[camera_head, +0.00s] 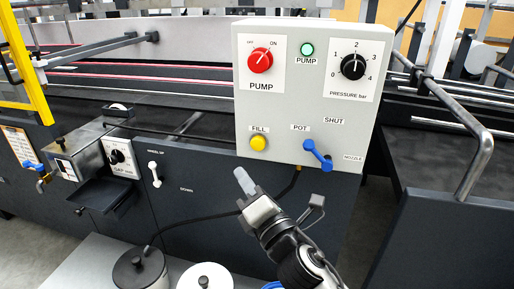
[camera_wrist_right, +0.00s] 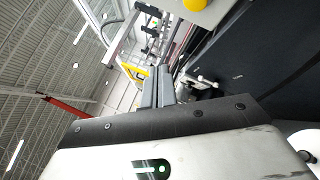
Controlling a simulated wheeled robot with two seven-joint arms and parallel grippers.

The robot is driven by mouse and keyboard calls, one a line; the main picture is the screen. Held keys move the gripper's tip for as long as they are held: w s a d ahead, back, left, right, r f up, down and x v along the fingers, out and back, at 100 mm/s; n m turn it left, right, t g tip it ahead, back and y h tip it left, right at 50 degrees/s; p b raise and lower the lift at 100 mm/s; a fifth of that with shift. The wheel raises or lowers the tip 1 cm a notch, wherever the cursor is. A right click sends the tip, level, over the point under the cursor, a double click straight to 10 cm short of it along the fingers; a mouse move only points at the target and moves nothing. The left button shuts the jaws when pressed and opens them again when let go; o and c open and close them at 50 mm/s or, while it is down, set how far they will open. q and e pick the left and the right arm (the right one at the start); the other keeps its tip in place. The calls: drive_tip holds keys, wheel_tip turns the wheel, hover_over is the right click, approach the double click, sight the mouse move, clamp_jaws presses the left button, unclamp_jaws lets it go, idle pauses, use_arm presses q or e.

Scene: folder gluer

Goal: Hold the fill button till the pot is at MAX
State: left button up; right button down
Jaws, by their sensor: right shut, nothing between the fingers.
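The yellow fill button (camera_head: 258,143), labelled FILL, is at the lower left of the grey control panel (camera_head: 303,120). It also shows at the top of the right wrist view (camera_wrist_right: 195,4). My right gripper (camera_head: 243,180) is shut and empty, below and a little left of the button, with a gap between them. Its two fingers (camera_wrist_right: 165,86) lie together in the right wrist view. A sight of the glue level or a MAX mark does not show clearly. My left gripper is in neither view.
A black-lidded pot (camera_head: 139,268) and a white-lidded pot (camera_head: 205,277) stand at the bottom. A yellow rail (camera_head: 27,62) is at left.

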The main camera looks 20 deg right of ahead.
sight(252, 143)
drive_tip(key=shift+w+d, duration=0.85)
drive_tip(key=shift+w, duration=0.35)
drive_tip(key=shift+w+d, duration=0.85)
drive_tip(key=shift+w, duration=0.4)
drive_tip(key=shift+w+d, duration=0.85)
drive_tip(key=shift+w, duration=0.35)
drive_tip(key=shift+w+d, duration=0.2)
drive_tip(key=shift+w, duration=0.15)
drive_tip(key=shift+w+d, duration=0.3)
drive_tip(key=shift+w, duration=0.1)
idle(3.6)
